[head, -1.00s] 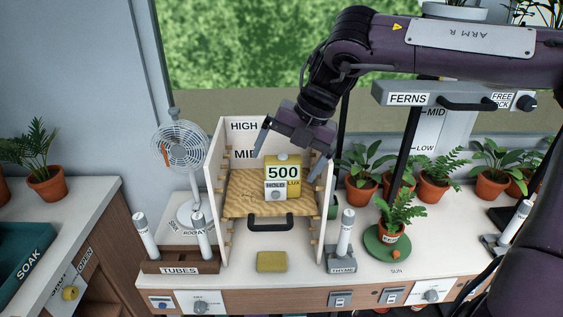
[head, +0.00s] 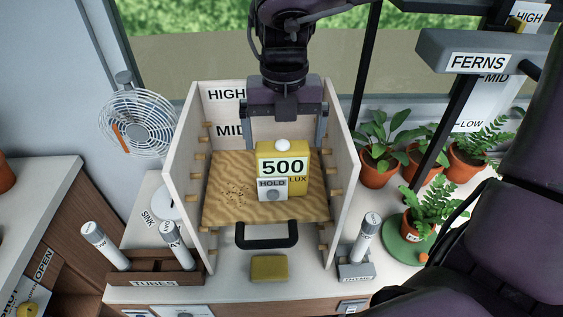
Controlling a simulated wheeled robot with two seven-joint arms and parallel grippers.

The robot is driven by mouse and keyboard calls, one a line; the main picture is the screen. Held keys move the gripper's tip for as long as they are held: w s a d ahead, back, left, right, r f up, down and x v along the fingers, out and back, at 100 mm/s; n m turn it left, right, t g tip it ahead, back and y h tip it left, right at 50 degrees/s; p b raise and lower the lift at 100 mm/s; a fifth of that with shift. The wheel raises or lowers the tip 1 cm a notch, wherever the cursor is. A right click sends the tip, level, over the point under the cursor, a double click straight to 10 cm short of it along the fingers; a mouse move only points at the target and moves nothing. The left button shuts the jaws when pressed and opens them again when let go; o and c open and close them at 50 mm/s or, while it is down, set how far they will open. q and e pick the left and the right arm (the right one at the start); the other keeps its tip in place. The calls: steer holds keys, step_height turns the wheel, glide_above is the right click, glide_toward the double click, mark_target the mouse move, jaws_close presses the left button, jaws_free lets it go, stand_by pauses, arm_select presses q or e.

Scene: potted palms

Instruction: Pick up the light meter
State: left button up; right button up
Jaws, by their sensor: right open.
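The light meter (head: 298,184) is a yellow box with a white dome on top, a display reading 500 LUX and a HOLD button. It stands upright on the wooden shelf (head: 222,208) inside the white cabinet. My right gripper (head: 285,143) points down into the cabinet, just above and behind the meter in the picture. Its two fingers are spread apart, one to each side of the meter's top, with nothing between them that I can see. I cannot tell whether they touch the meter. My left gripper is not in view.
The cabinet's side walls (head: 345,190) stand close on both sides. A black handle (head: 266,235) juts from the shelf front. A yellow block (head: 269,268) lies below. A tubes rack (head: 155,272) stands left, a thyme holder (head: 356,270) right. A fan (head: 138,122) and potted ferns (head: 433,208) flank the cabinet.

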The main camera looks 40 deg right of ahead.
mark_target(282, 163)
steer(key=shift+s+a+f, duration=0.1)
steer(key=shift+s+f, duration=0.05)
steer(key=shift+f, duration=0.3)
steer(key=shift+s+a+f, duration=0.1)
steer(key=shift+f, duration=0.35)
step_height(282, 163, down, 5)
steer(key=shift+p, duration=1)
steer(key=c, duration=0.8)
steer(key=shift+w, duration=0.1)
steer(key=shift+r, duration=0.1)
